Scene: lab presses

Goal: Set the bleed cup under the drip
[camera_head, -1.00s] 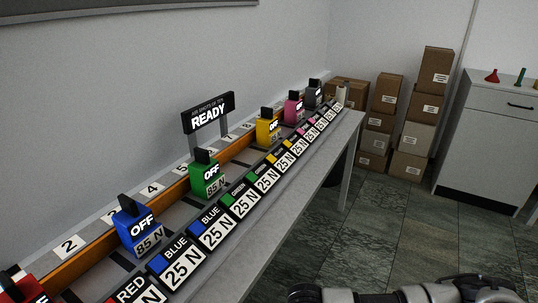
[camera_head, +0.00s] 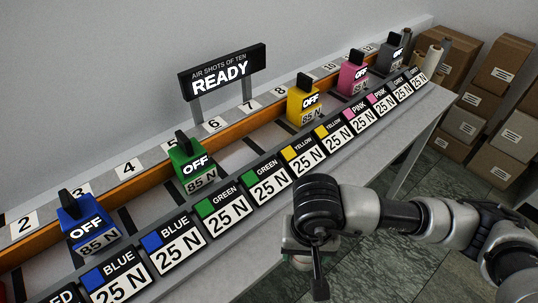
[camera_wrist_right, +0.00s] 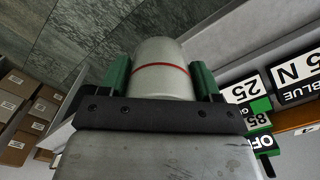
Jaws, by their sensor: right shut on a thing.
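A pale grey cup with a red line around it (camera_wrist_right: 160,72) sits between the green finger pads of my right gripper (camera_wrist_right: 161,84) in the right wrist view. The gripper is shut on it. In the head view my right gripper (camera_head: 308,245) is at the front edge of the bench, over the floor side, and largely hides the cup. No drip can be made out in either view. My left gripper is not in view.
A long bench (camera_head: 240,262) carries blue (camera_head: 85,225), green (camera_head: 192,165), yellow (camera_head: 304,103), pink and grey presses marked OFF, with labelled cards in front. A READY sign (camera_head: 222,76) stands behind. Cardboard boxes (camera_head: 488,120) stand at right.

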